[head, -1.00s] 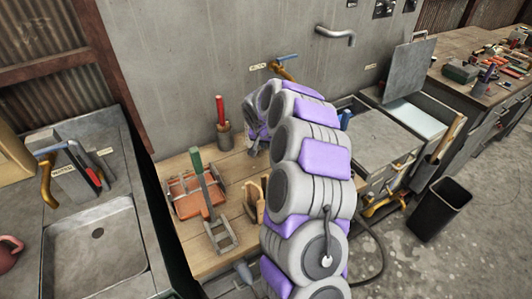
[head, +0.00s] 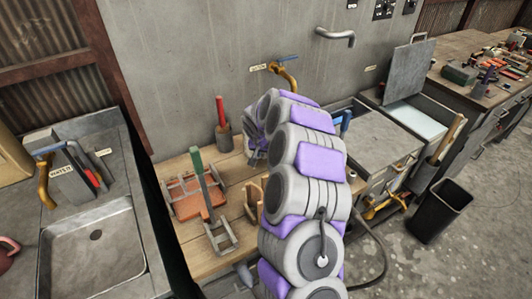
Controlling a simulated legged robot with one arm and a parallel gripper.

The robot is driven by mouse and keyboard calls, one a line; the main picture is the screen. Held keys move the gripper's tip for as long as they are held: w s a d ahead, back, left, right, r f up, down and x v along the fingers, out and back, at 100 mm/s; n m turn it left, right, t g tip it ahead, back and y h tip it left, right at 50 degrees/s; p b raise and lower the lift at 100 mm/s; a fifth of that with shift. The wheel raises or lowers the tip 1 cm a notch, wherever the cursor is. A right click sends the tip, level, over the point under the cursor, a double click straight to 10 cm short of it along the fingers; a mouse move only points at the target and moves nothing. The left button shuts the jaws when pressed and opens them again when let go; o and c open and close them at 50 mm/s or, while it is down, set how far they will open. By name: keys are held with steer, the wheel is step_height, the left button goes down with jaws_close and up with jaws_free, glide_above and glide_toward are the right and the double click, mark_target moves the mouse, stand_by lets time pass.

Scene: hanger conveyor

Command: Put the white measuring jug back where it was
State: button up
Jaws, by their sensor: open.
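I cannot make out the white measuring jug in the head view; it may be hidden behind my arm. My arm arches over the wooden workbench (head: 189,260) and bends down at its far end. My gripper (head: 254,157) is only partly visible there, low over the back of the bench, just right of a dark holder (head: 223,139) with a red-handled tool. The gripper is open. Its fingertips, and anything between them, are mostly hidden by my arm.
A brass tap (head: 284,73) is on the wall behind. A metal sink (head: 92,262) is left, a grey cabinet (head: 378,143) right, a black bin (head: 440,209) on the floor.

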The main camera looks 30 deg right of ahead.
steer(key=shift+a, duration=0.1)
steer(key=s+a+r+n+y+p, duration=0.1)
steer(key=s+a+r+p, duration=0.1)
steer(key=s+a+r, duration=0.4)
steer(key=s+a+r+n+p, duration=0.15)
steer(key=s+r, duration=0.25)
steer(key=r, duration=0.5)
steer(key=s+a+r+n+g, duration=0.1)
steer(key=s+a, duration=0.3)
steer(key=s, duration=0.8)
steer(key=s+a+r+n+g+y, duration=0.1)
steer(key=s+a, duration=0.4)
steer(key=s, duration=0.7)
steer(key=s+a+r+n+g+y, duration=0.1)
steer(key=s+a+n+g, duration=0.2)
steer(key=s, duration=1)
steer(key=shift+a+r, duration=0.25)
steer(key=shift+a, duration=0.6)
steer(key=shift+d, duration=0.1)
